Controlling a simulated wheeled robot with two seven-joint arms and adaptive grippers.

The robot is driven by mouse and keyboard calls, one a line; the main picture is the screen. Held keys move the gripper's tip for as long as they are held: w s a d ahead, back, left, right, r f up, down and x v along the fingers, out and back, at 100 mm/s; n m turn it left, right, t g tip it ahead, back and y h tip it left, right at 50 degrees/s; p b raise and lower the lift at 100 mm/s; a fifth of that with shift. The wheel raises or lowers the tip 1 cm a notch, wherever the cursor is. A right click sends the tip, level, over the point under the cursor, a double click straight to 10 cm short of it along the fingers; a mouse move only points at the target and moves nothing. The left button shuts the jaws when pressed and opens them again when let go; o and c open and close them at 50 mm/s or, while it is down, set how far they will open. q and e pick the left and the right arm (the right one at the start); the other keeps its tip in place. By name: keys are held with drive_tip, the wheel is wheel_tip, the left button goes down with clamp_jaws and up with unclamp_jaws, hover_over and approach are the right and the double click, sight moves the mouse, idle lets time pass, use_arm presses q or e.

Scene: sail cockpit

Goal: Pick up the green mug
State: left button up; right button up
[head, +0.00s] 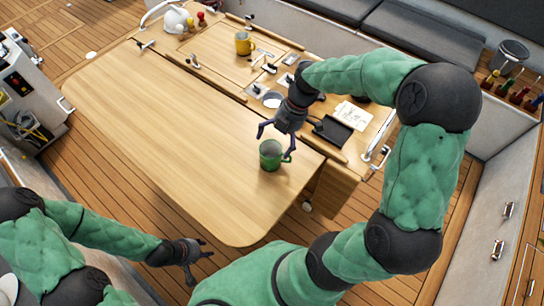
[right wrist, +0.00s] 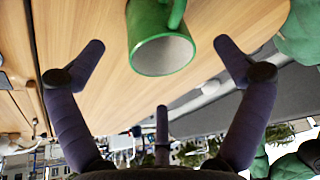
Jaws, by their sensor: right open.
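The green mug (head: 269,157) stands upright on the light wooden table (head: 160,120), near its right edge, with its handle toward the right. My right gripper (head: 273,136) is open and empty just above and behind the mug. In the right wrist view the mug (right wrist: 160,42) shows near the top middle, its rim toward the camera, beyond and between the spread fingers of the right gripper (right wrist: 158,50). The fingers look apart from it. My left gripper (head: 198,262) hangs in front of the table's near left edge, with its fingers apart and nothing between them.
A black tray (head: 332,131) and paper (head: 354,115) lie right of my right gripper. A white kettle (head: 177,20) is at the far end. The table's left half is clear.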

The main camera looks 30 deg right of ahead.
hover_over(272, 151)
drive_tip(key=s+a, duration=0.2)
drive_tip(key=f, duration=0.4)
drive_tip(key=shift+s+d+f, duration=0.2)
drive_tip(key=shift+d+f, duration=0.05)
drive_tip(key=shift+f, duration=0.1)
drive_tip(key=c, duration=1.2)
